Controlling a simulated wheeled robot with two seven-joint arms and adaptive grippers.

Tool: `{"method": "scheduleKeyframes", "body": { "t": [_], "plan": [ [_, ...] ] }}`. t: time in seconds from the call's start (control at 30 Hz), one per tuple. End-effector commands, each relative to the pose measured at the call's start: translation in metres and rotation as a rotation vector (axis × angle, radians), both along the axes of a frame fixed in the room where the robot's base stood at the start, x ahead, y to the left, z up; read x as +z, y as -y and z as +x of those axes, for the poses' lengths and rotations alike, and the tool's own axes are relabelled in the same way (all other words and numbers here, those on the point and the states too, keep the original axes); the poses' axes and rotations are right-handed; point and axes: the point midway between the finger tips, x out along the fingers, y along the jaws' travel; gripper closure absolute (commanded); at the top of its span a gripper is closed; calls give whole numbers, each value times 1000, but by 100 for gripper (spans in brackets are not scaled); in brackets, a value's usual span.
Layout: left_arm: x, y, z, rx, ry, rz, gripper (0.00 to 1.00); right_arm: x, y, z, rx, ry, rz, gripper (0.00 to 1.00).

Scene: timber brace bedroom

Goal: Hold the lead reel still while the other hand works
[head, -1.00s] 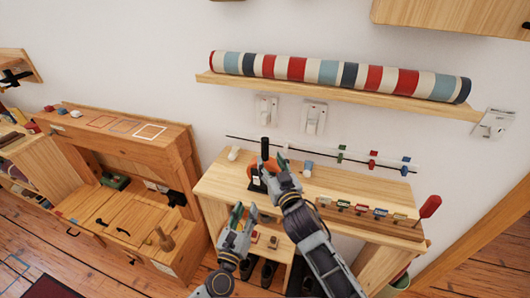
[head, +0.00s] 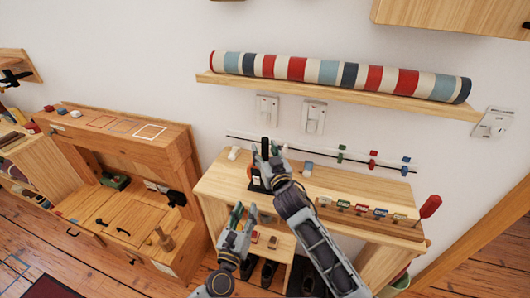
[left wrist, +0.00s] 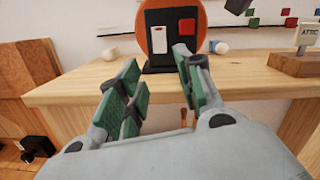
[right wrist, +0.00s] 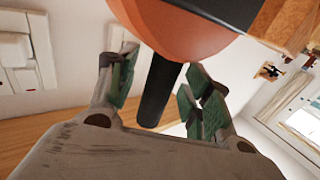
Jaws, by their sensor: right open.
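The lead reel, an orange disc with a black stand (head: 256,184), stands on the wooden bench. The left wrist view shows its orange disc (left wrist: 203,30) behind a dark panel with a white switch and a red patch. My right gripper (head: 267,154) is at the reel's top. In the right wrist view its open fingers (right wrist: 158,68) lie either side of the black post (right wrist: 157,95), with the orange disc (right wrist: 185,28) close by; I see no clear grip. My left gripper (head: 237,213) is open and empty, low at the bench's front edge, short of the reel (left wrist: 155,68).
The bench (head: 215,180) also carries a white object (head: 233,153) and a rack with coloured tags (head: 365,210). A red-handled tool (head: 430,206) stands at right. A rod with coloured clips (head: 340,157) runs along the wall. Shoes sit below.

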Motion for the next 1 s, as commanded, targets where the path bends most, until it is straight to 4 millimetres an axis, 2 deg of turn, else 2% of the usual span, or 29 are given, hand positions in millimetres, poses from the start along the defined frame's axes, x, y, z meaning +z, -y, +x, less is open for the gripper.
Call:
{"method": "scheduleKeyframes", "body": {
  "t": [0.23, 0.27, 0.63, 0.87, 1.0],
  "plan": [
    [0, 0, 0, 0, 0, 0, 64, 0, 0, 0, 0, 0, 0, 51],
    [0, 0, 0, 0, 0, 0, 64, 0, 0, 0, 0, 0, 0, 53],
    [0, 0, 0, 0, 0, 0, 64, 0, 0, 0, 0, 0, 0, 100],
    [0, 0, 0, 0, 0, 0, 66, 0, 0, 0, 0, 0, 0, 100],
    [2, 0, 1, 0, 3, 0, 84, 0, 0, 0, 0, 0, 0, 100]
  ]
}}
